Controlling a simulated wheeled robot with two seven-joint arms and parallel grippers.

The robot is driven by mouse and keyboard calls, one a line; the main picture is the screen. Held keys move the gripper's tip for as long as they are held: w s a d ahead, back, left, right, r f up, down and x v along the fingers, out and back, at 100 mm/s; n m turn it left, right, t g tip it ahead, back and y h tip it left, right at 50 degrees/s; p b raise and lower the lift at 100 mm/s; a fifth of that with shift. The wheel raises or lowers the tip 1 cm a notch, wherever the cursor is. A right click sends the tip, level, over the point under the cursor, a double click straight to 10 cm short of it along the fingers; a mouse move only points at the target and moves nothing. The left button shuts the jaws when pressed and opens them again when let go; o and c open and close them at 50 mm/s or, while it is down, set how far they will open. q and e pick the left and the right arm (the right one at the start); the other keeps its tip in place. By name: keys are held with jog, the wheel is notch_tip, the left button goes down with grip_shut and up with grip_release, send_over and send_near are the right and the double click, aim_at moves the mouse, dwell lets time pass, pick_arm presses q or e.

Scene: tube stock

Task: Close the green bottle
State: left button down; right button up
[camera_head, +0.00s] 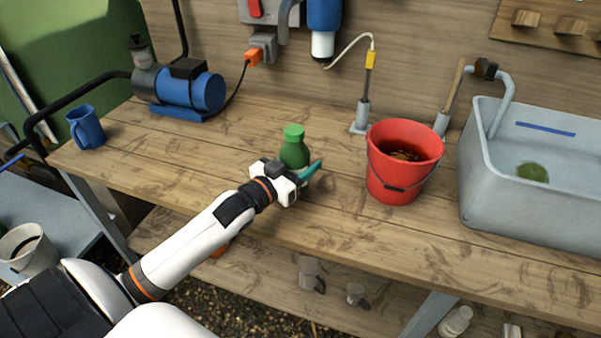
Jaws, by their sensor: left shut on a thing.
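The green bottle (294,153) stands upright on the wooden bench, with a lighter green cap (294,131) on its top. I cannot tell whether the cap is tight. My left gripper (307,173) is at the bottle's front side, low on its body. Its teal finger shows at the bottle's right, and the gripper is shut on the bottle. The bottle's lower part is hidden behind the gripper. My right gripper is not in view.
A red bucket (397,185) with dark contents stands right of the bottle. A grey sink (480,190) is at far right. A blue pump (190,92) and a blue mug (87,128) are at left. The bench (190,150) is clear between mug and bottle.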

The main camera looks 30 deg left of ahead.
pick_arm(q)
notch_tip(320, 180, down, 3)
jog(key=shift+f, duration=0.1)
jog(key=c, duration=0.9)
grip_release()
jog(key=shift+f, duration=0.1)
jog(key=shift+c, duration=0.2)
jog(key=o, duration=0.4)
jog(key=shift+o, duration=0.2)
jog(key=shift+s, duration=0.1)
jog(key=s, duration=0.4)
jog(key=s+a, duration=0.1)
jog(key=s, duration=0.6)
jog(key=shift+s+a+r, duration=0.2)
jog(key=shift+s+a, duration=0.15)
jog(key=shift+a, duration=0.05)
jog(key=shift+s, duration=0.1)
